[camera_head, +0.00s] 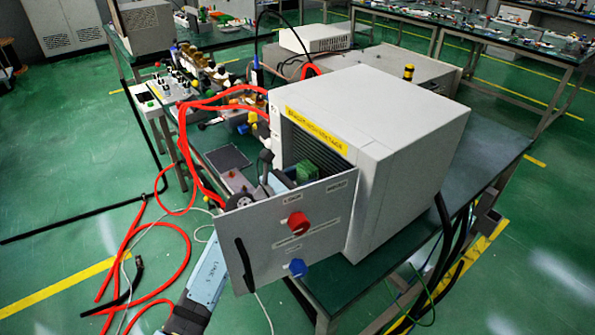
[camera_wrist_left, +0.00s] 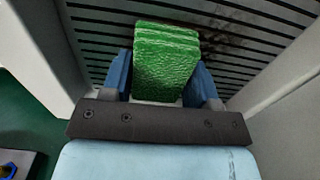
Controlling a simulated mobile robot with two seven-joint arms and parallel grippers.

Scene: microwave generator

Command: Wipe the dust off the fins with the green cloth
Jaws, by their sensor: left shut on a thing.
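The green cloth (camera_wrist_left: 165,62) is a thick folded pad held between the blue fingertips of my left gripper (camera_wrist_left: 162,85). The dark-slotted fins (camera_wrist_left: 90,38) lie just beyond it. Dark dust smudges (camera_wrist_left: 222,40) show on the fins to the right of the cloth. Whether the cloth touches the fins is unclear. In the head view, the cloth (camera_head: 307,171) shows inside the opening of the grey cabinet (camera_head: 370,125), above the open door panel. My left gripper (camera_head: 296,176) is there too, partly hidden by the panel. My right gripper is out of view.
The open door panel (camera_head: 325,232), with a red knob (camera_head: 298,223), a blue knob (camera_head: 297,267) and a black handle (camera_head: 245,264), stands in front of my left forearm. Red hoses (camera_head: 182,145) run left of the cabinet. Pale side walls (camera_wrist_left: 285,92) flank the fins.

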